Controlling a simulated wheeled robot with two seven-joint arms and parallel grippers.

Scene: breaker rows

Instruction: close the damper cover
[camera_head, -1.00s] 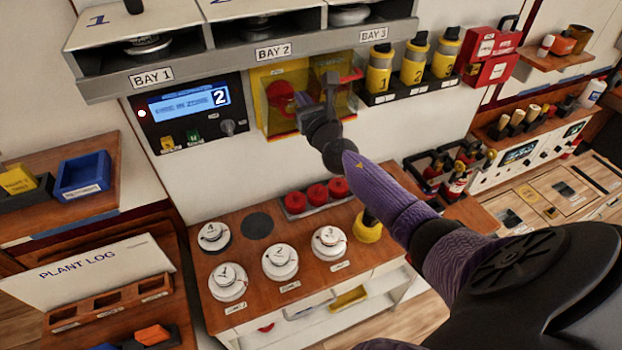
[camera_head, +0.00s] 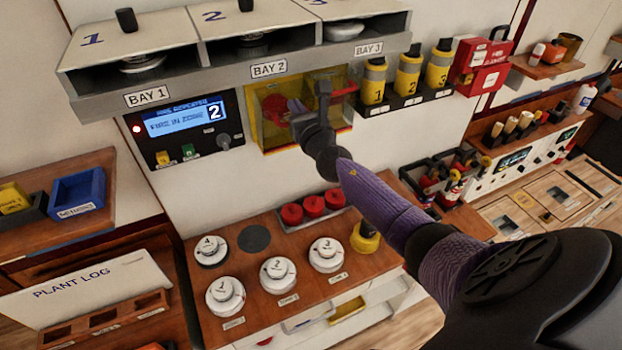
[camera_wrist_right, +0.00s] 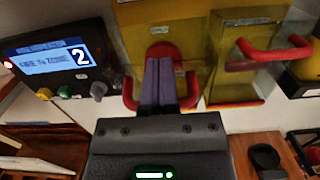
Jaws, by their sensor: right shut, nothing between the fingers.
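The yellow damper box (camera_head: 263,142) is on the wall under the BAY 2 label. A red handle (camera_head: 275,108) shows at its left; in the wrist view a red U-shaped handle (camera_wrist_right: 130,94) lies around and behind my fingertips. A translucent yellow cover panel (camera_wrist_right: 232,82) with its own red handle (camera_wrist_right: 275,50) stands to the right of my fingers. My right gripper (camera_head: 299,106) is shut and empty, with its purple fingers (camera_wrist_right: 160,80) in front of the box; I cannot tell whether they touch it. The arm hides part of the box. My left gripper is not in view.
A panel with a lit screen (camera_head: 183,119) reading zone 2 is left of the box. Yellow canisters (camera_head: 408,75) stand right of it. The bay shelf (camera_head: 240,75) juts out above. Below, a wooden counter (camera_head: 235,312) carries white detectors and red caps.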

